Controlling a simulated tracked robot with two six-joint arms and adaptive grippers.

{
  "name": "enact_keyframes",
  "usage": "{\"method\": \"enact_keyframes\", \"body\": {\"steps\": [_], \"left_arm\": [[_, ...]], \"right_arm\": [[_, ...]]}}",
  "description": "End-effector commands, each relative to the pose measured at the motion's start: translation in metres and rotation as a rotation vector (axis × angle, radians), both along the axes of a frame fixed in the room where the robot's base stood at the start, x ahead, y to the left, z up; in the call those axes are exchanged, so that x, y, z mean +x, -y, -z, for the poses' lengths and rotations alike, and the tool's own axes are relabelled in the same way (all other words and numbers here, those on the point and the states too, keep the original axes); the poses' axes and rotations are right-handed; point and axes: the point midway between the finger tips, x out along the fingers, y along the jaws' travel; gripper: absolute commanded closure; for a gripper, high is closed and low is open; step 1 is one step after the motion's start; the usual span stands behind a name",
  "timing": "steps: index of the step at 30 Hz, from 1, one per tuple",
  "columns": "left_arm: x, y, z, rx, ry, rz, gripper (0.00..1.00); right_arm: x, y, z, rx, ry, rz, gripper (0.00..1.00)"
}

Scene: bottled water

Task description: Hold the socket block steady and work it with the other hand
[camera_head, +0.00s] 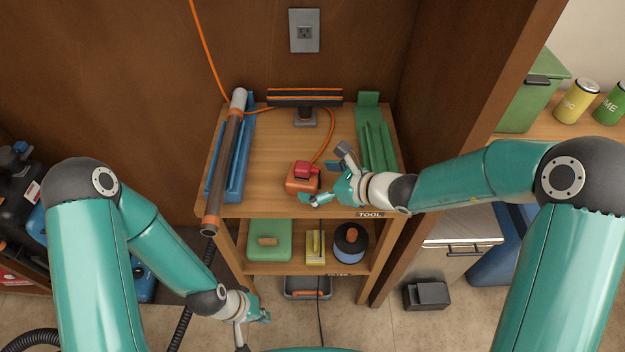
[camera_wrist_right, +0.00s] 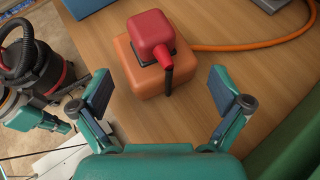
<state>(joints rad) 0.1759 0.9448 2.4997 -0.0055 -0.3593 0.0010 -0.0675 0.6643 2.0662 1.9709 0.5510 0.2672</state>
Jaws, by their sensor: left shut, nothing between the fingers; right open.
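The socket block (camera_head: 301,183) is an orange block near the front edge of the wooden shelf top. A red plug-like piece (camera_head: 306,169) sits on it; it also shows in the right wrist view (camera_wrist_right: 150,34), with a short black stem hanging over the side of the orange block (camera_wrist_right: 145,84). My right gripper (camera_head: 326,183) is open just right of the block. In the right wrist view its fingers (camera_wrist_right: 162,95) stand apart, with the block beyond and between them, apparently not touched. My left gripper (camera_head: 263,318) is shut and empty, low in front of the shelf.
An orange cable (camera_head: 327,143) runs behind the block. A blue tray (camera_head: 218,160) with a grey tube (camera_head: 228,165) lies left, a green rack (camera_head: 375,143) right. A black-and-orange bar (camera_head: 304,97) stands behind. The shelf top left of the block is clear.

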Motion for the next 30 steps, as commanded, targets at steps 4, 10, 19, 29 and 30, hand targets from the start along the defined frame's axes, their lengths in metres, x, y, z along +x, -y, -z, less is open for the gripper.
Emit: {"method": "enact_keyframes", "body": {"steps": [4,10,19,29,30], "left_arm": [[0.0,0.0,0.0,0.0,0.0,0.0,1.0],[0.0,0.0,0.0,0.0,0.0,0.0,1.0],[0.0,0.0,0.0,0.0,0.0,0.0,1.0],[0.0,0.0,0.001,0.0,0.0,0.0,1.0],[0.0,0.0,0.001,0.0,0.0,0.0,1.0]], "right_arm": [[-0.011,0.018,-0.012,0.0,0.002,0.005,0.0],[-0.031,0.048,-0.031,0.001,0.002,0.005,0.0],[-0.052,0.077,-0.05,0.0,-0.001,0.003,0.0],[-0.055,0.08,-0.051,0.001,-0.003,0.001,0.0],[-0.055,0.08,-0.051,0.001,-0.003,0.001,0.0]]}}
